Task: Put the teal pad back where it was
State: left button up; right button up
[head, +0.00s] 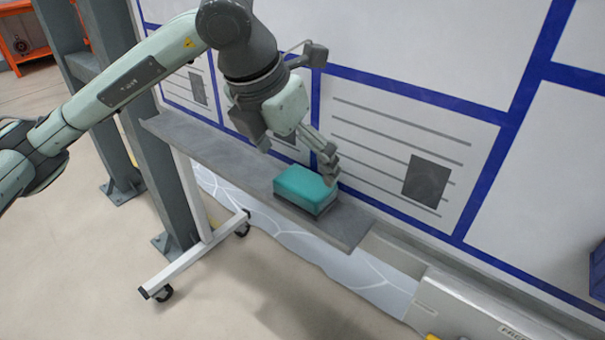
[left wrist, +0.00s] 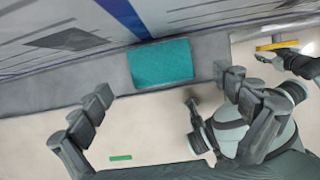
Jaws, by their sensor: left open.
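The teal pad (head: 305,187) is a rounded block with a darker underside. It lies flat on the grey shelf (head: 225,150) in front of a white board, towards the shelf's right end. My left gripper (head: 297,160) is open just above the pad, with nothing between its fingers. In the left wrist view the pad (left wrist: 160,63) shows between and beyond the spread fingers of the gripper (left wrist: 162,92), apart from the one at left and close to the one at right. Dark jointed parts (left wrist: 295,62) at the right edge may be my right arm; its jaws are unclear.
The white board (head: 415,140) with blue lines and printed panels stands close behind the shelf. A grey post (head: 150,150) and a white wheeled foot (head: 195,262) stand at left. A pale grey box (head: 470,310) is at lower right. Open floor lies in front.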

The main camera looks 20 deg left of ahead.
pick_arm(q)
jog(key=d+v, duration=0.1)
jog(key=v, duration=0.5)
jog(key=shift+a+r, duration=0.25)
jog(key=shift+a, duration=0.3)
